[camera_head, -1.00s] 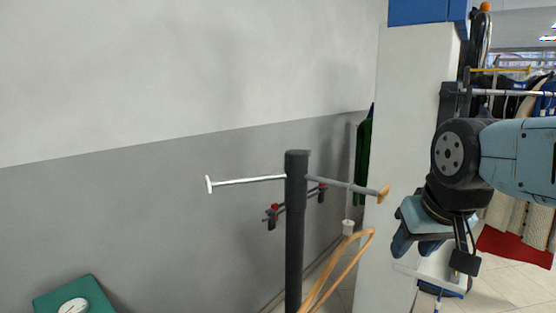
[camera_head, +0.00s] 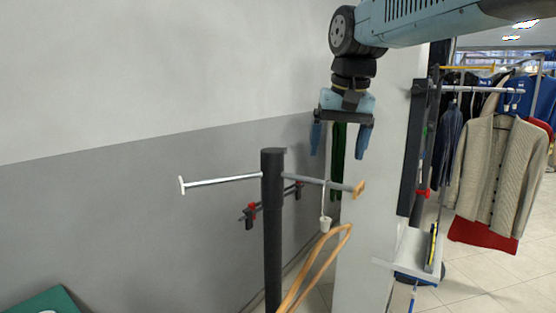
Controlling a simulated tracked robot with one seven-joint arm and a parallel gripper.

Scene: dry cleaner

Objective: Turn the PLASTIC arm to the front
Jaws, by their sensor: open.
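A dark upright post (camera_head: 272,225) carries several arms near its top. A white arm (camera_head: 222,184) with a white end plate points left. A grey arm (camera_head: 315,183) with a tan end plate points right, and a thin cord with a small white weight (camera_head: 325,224) hangs from it. A dark arm with red parts (camera_head: 252,212) shows behind the post. No lettering is readable, so I cannot tell which arm is PLASTIC. My gripper (camera_head: 341,142) is open, empty and pointing down. In the picture it is above the grey arm's outer part, apart from it.
A tan wooden loop (camera_head: 318,262) leans low right of the post. A green garment (camera_head: 338,165) hangs behind my gripper. A pale pillar (camera_head: 375,220) stands to the right, with clothes racks (camera_head: 485,89) beyond. A green item (camera_head: 45,303) lies lower left.

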